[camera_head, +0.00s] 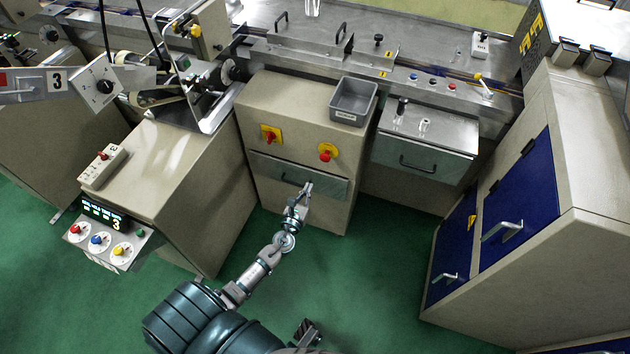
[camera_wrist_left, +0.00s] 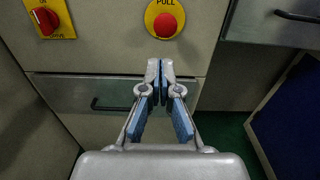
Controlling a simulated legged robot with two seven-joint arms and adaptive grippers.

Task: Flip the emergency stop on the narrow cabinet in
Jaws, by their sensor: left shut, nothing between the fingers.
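The emergency stop is a red mushroom button (camera_head: 325,156) on a round yellow plate, on the upper front of the narrow beige cabinet (camera_head: 290,105). In the left wrist view the red button (camera_wrist_left: 166,25) stands above the fingertips, with "PULL" on its plate. My left gripper (camera_head: 307,187) is in front of the cabinet's drawer, below the button. Its fingers (camera_wrist_left: 160,66) are together and empty. They look apart from the button, though the exact gap is unclear. A dark ridged part at the bottom of the head view may be my right gripper; its state does not show.
A red rotary switch (camera_head: 270,134) on a yellow square plate is left of the button. Below is a drawer (camera_head: 325,185) with a dark handle. A grey bin (camera_head: 353,101) sits on top. A blue-doored cabinet (camera_head: 520,200) stands right. Green floor (camera_head: 370,270) is open between.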

